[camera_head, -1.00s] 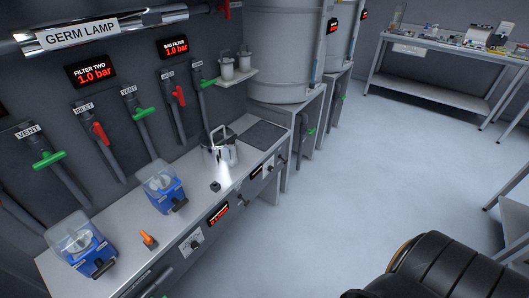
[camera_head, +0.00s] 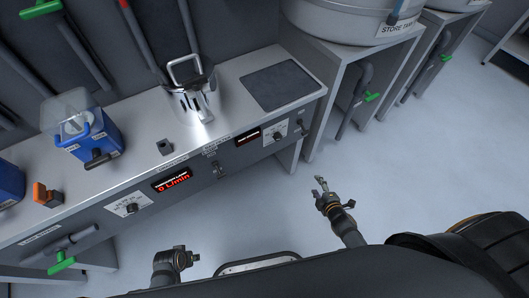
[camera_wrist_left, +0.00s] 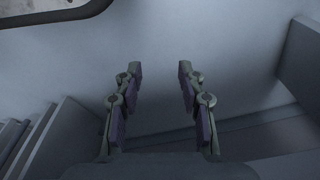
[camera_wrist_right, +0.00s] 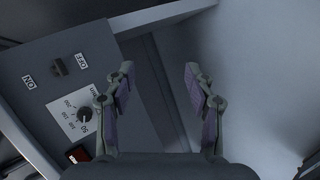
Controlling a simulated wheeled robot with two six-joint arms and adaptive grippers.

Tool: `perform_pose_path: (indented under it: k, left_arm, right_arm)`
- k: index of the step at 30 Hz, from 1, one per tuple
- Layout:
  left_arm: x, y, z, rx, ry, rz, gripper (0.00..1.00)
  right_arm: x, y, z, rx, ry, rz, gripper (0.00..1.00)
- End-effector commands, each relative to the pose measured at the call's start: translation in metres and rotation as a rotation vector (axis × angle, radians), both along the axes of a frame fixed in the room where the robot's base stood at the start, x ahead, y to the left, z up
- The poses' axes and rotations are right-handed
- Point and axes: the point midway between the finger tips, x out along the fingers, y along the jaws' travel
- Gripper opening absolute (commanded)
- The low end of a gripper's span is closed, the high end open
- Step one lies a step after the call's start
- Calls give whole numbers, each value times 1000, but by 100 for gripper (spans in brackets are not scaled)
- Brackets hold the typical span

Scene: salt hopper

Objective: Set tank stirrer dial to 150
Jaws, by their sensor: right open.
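A small black dial knob on a white scale plate is on the right end of the counter's front panel (camera_head: 278,135). The right wrist view shows this dial (camera_wrist_right: 84,115) closer, with printed numbers around it including 50, 150 and 200; I cannot tell its exact setting. My right gripper (camera_head: 319,184) is open and empty, below and right of the dial in the head view, apart from it. Its fingers also show open in the right wrist view (camera_wrist_right: 160,85). My left gripper (camera_head: 188,257) is low, in front of the counter; the left wrist view (camera_wrist_left: 155,85) shows it open and empty.
An ON/OFF switch (camera_wrist_right: 58,67) sits beside the dial. Another dial (camera_head: 131,208) and a red display (camera_head: 172,180) are further left on the panel. A metal pot (camera_head: 188,105) stands on the counter.

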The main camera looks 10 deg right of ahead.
Motion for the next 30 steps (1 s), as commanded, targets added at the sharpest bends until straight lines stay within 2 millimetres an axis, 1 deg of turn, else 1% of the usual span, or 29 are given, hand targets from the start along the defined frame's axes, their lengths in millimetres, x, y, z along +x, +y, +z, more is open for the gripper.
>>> perform_pose_path:
  k: [1,2,3,4,6,9,12,15,17,20,23,27,30]
  left_arm:
    - [13,-6,-22,-12,-16,-5,40]
    - [19,-10,-16,-18,-21,-8,40]
    - [24,-14,-7,-27,-25,-13,40]
    - [27,-17,0,-32,-29,-17,40]
    - [30,-23,16,-44,-36,-25,40]
    - [30,-28,36,-54,-41,-35,40]
    - [29,-31,49,-59,-42,-41,40]
    - [29,-32,56,-61,-43,-43,40]
    - [29,-32,58,-61,-42,-43,40]
    - [28,-31,62,-57,-32,-43,40]
    - [28,-29,70,-48,-11,-41,40]
    - [26,-26,76,-38,17,-39,40]
    - [25,-25,76,-34,27,-38,40]
  right_arm:
    - [27,10,-8,-131,-122,127,55]
    - [39,17,5,-216,-193,199,55]
    - [53,28,24,-326,-282,284,55]
    - [60,36,37,-403,-345,340,55]
    - [70,53,64,-564,-470,441,55]
    - [75,72,95,-733,-600,530,55]
    - [76,82,113,-824,-667,571,55]
    - [75,85,121,-853,-687,582,55]
    - [76,85,123,-855,-688,582,55]
    - [84,87,124,-853,-687,578,55]
    - [101,93,127,-851,-688,576,55]
    - [130,104,126,-849,-687,577,55]
    - [149,110,124,-849,-686,576,55]
